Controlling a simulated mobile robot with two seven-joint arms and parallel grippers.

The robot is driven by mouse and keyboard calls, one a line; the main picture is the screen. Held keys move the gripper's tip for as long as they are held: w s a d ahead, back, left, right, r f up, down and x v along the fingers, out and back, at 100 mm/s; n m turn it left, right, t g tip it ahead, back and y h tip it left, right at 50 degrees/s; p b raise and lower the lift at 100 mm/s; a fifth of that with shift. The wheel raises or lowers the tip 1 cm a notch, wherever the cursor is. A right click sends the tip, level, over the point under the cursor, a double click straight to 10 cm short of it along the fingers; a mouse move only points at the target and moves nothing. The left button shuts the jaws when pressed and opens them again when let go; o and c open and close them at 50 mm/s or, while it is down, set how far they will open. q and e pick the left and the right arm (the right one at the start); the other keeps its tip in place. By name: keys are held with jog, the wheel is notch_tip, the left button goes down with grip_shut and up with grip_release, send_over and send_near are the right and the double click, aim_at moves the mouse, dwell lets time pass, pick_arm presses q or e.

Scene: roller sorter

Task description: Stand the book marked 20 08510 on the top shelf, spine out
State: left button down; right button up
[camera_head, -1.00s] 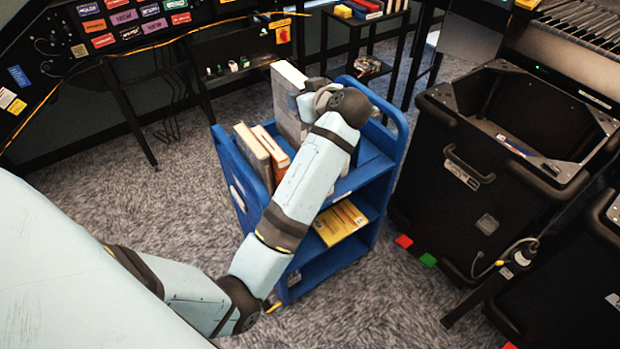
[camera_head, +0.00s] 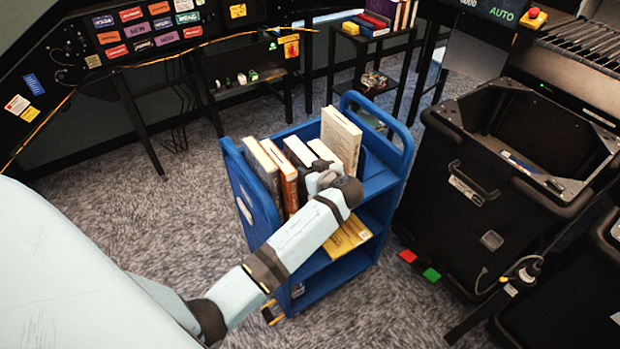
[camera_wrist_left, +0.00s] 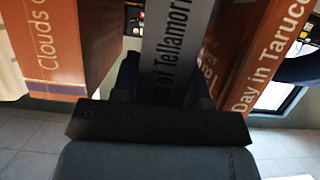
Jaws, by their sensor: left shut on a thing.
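My left gripper (camera_head: 318,182) is at the front of the book row on the top shelf of the blue cart (camera_head: 379,186). It is shut on a grey-spined book (camera_wrist_left: 172,55) whose dark lettering ends in "of Tellamor"; its spine faces my wrist. In the left wrist view an orange-brown book, "Clouds O" (camera_wrist_left: 60,45), stands on its left and an orange book, "Day in Taruc" (camera_wrist_left: 255,60), on its right. The head view shows several upright books, including a tall cream one (camera_head: 341,138). The mark 20 08510 is not readable. My right gripper is out of view.
A yellow book (camera_head: 348,236) lies on the cart's lower shelf. Black bins (camera_head: 480,200) stand right of the cart. A black rack (camera_head: 372,60) with books is behind it. Carpet is clear left of the cart.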

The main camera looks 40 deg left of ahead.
pick_arm(q)
notch_tip(320, 180, down, 3)
jog(key=shift+f, duration=0.2)
jog(key=c, duration=0.6)
grip_release()
jog(key=shift+c, duration=0.2)
